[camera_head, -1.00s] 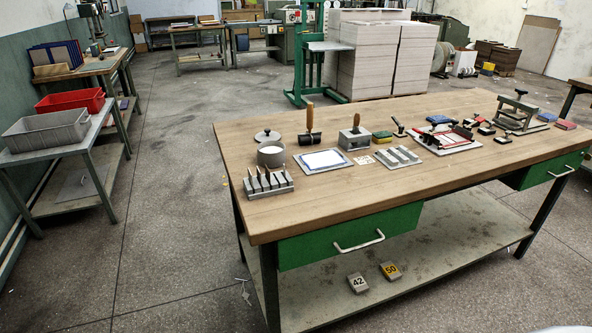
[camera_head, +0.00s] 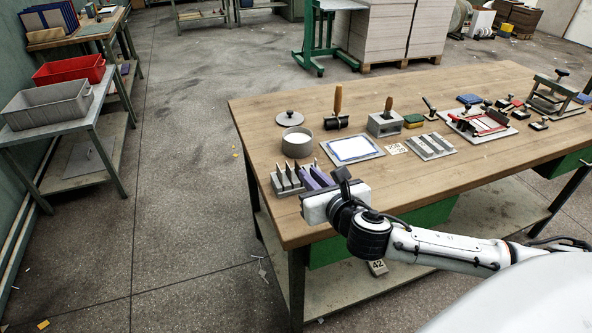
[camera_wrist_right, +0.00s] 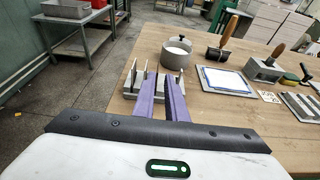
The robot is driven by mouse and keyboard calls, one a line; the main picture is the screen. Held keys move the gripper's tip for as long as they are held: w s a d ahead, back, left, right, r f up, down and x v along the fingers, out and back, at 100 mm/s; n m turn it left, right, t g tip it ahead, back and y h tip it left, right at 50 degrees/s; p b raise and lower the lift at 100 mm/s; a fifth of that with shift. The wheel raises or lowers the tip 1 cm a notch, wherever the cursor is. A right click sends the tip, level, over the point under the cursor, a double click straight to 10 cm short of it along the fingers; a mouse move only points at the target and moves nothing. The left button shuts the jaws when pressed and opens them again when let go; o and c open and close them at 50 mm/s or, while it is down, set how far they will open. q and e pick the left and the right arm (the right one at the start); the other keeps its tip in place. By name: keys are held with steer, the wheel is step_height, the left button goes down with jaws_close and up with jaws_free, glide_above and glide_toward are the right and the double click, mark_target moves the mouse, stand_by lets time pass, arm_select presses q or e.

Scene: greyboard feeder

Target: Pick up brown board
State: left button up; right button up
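I cannot pick out a brown board for certain. A brown panel (camera_head: 45,36) stands in front of blue-edged boards on the back-left bench and may be one. My right gripper (camera_head: 316,176) reaches over the near-left corner of the wooden table, by the rack of upright tools (camera_head: 282,187), and hides part of it. My left gripper is not in view.
The wooden table (camera_head: 400,180) carries a pot (camera_head: 297,143), a blue-edged white sheet (camera_head: 355,150) and several tools. Grey (camera_head: 45,103) and red (camera_head: 70,68) bins stand on a left side table. Pale stacks (camera_head: 385,30) stand behind. The floor between the tables is mostly clear.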

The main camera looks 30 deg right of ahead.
mark_target(299, 166)
steer(key=x, duration=0.6)
steer(key=shift+w+a, duration=0.15)
steer(key=shift+a, duration=0.05)
jaws_close()
steer(key=shift+r, duration=0.1)
